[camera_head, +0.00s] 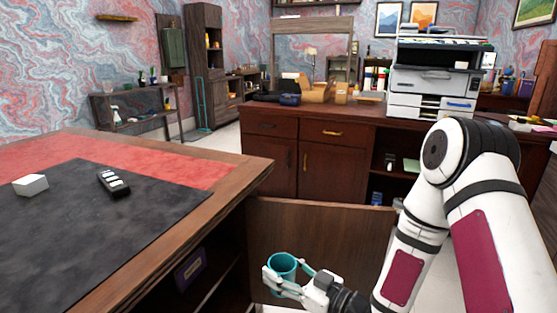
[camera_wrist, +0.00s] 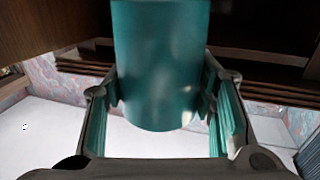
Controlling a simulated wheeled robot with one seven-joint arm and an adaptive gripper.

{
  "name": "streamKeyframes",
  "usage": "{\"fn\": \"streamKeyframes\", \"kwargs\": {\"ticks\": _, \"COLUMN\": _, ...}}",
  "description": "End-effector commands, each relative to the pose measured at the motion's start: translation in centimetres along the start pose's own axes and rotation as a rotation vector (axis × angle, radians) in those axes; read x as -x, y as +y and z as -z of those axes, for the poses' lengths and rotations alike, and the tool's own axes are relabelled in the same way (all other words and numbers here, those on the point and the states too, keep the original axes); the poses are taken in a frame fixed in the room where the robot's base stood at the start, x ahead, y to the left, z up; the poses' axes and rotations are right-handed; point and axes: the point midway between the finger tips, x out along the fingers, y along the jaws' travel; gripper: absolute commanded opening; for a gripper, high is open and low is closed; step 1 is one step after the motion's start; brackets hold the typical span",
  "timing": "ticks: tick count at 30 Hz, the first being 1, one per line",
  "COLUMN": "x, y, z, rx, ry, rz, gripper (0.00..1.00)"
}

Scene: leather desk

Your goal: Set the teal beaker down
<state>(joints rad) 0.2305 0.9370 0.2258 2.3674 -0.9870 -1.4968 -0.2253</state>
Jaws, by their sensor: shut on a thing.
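The teal beaker (camera_head: 283,263) is held in my gripper (camera_head: 290,279), low in front of the desk's wooden side and below the level of the desk top. In the wrist view the beaker (camera_wrist: 160,65) fills the upper middle. The fingers of my gripper (camera_wrist: 160,100) lie along both its sides. The beaker looks about upright in the head view, with its open rim up. The desk top (camera_head: 125,215), dark leather with a red band and a wooden rim, lies to the upper left of my gripper.
A white block (camera_head: 31,185) and a black remote (camera_head: 113,183) lie on the desk top. Bare leather surrounds them. A shelf under the desk holds a purple box (camera_head: 190,268). A dark wooden cabinet (camera_head: 310,160) with a white printer (camera_head: 435,80) stands behind.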

Motion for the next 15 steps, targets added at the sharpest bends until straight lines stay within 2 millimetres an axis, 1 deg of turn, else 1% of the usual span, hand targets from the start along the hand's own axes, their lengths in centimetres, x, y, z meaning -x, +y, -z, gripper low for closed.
{"fn": "streamKeyframes", "kwargs": {"ticks": 1, "x": 2.5, "y": 1.8, "z": 1.0, "rx": 0.007, "ry": 0.0, "rz": -0.003, "gripper": 0.17}}
{"fn": "streamKeyframes", "kwargs": {"ticks": 2, "x": 3.8, "y": 2.5, "z": 1.4, "rx": 0.005, "ry": -0.001, "rz": 0.002, "gripper": 0.17}}
{"fn": "streamKeyframes", "kwargs": {"ticks": 3, "x": 5.5, "y": 3.3, "z": 1.9, "rx": 0.004, "ry": -0.001, "rz": 0.009, "gripper": 0.17}}
{"fn": "streamKeyframes", "kwargs": {"ticks": 6, "x": 9.3, "y": 4.5, "z": 3.0, "rx": 0.002, "ry": 0.001, "rz": 0.021, "gripper": 0.17}}
{"fn": "streamKeyframes", "kwargs": {"ticks": 9, "x": 12.3, "y": 5.0, "z": 3.7, "rx": 0.0, "ry": 0.001, "rz": 0.029, "gripper": 0.17}}
{"fn": "streamKeyframes", "kwargs": {"ticks": 15, "x": 16.6, "y": 5.5, "z": 4.6, "rx": -0.001, "ry": 0.002, "rz": 0.033, "gripper": 0.17}}
